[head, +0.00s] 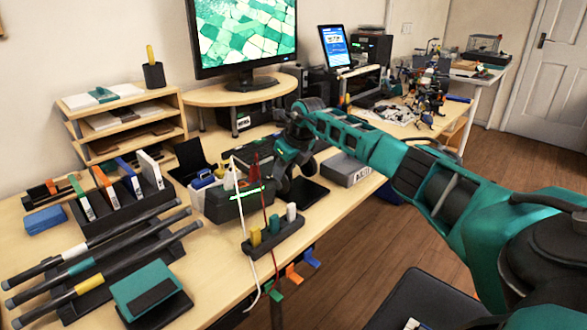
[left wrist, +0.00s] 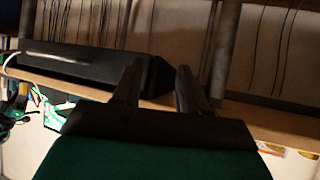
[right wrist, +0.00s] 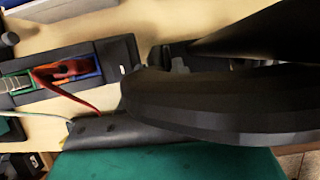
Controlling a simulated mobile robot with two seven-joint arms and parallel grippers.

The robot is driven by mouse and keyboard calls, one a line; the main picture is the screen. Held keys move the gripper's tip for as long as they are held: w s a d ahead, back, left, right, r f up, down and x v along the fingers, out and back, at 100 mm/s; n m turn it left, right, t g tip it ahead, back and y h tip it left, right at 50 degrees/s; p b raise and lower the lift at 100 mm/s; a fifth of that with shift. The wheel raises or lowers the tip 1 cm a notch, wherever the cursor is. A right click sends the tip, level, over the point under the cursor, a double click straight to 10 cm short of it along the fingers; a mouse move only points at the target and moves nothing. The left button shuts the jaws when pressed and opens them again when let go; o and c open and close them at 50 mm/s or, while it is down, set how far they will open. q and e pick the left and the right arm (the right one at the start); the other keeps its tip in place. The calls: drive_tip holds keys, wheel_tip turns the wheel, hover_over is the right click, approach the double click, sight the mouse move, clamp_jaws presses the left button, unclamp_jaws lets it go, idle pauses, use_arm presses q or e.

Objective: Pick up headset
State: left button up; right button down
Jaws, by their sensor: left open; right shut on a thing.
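The black headset (right wrist: 215,105) fills the middle of the right wrist view as a large dark curved band close to the camera. In the head view, dark rounded parts that look like the headset (head: 283,177) hang under my right gripper (head: 286,152) over the desk. My right gripper is shut on the headset; its fingertips are mostly hidden. I cannot tell whether the headset is clear of the desk. My left gripper (left wrist: 155,88) shows only in the left wrist view. Its two dark fingers are apart with nothing between them.
A black holder with upright colored pieces (head: 272,236) stands at the desk's front edge, a red cable beside it. A grey box (head: 345,170) and flat black pad (head: 303,192) lie nearby. A rack of long rods (head: 95,262), a monitor (head: 243,35) and shelves (head: 128,122) crowd the left.

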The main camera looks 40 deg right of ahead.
drive_tip(key=shift+s+a+f+g, duration=0.15)
drive_tip(key=shift+s+a+f, duration=0.1)
drive_tip(key=shift+f, duration=0.35)
drive_tip(key=shift+s+a+f+g, duration=0.1)
drive_tip(key=shift+a+f+g, duration=0.1)
drive_tip(key=shift+f, duration=0.35)
drive_tip(key=shift+r, duration=0.55)
drive_tip(key=shift+s+d+p, duration=0.1)
drive_tip(key=shift+s+p, duration=0.2)
drive_tip(key=shift+s, duration=0.2)
drive_tip(key=s+d, duration=0.2)
drive_tip(key=s, duration=1.4)
drive_tip(key=shift+s+r+p, duration=0.15)
drive_tip(key=shift+r+p, duration=0.05)
drive_tip(key=shift+p, duration=0.1)
drive_tip(key=shift+d, duration=0.1)
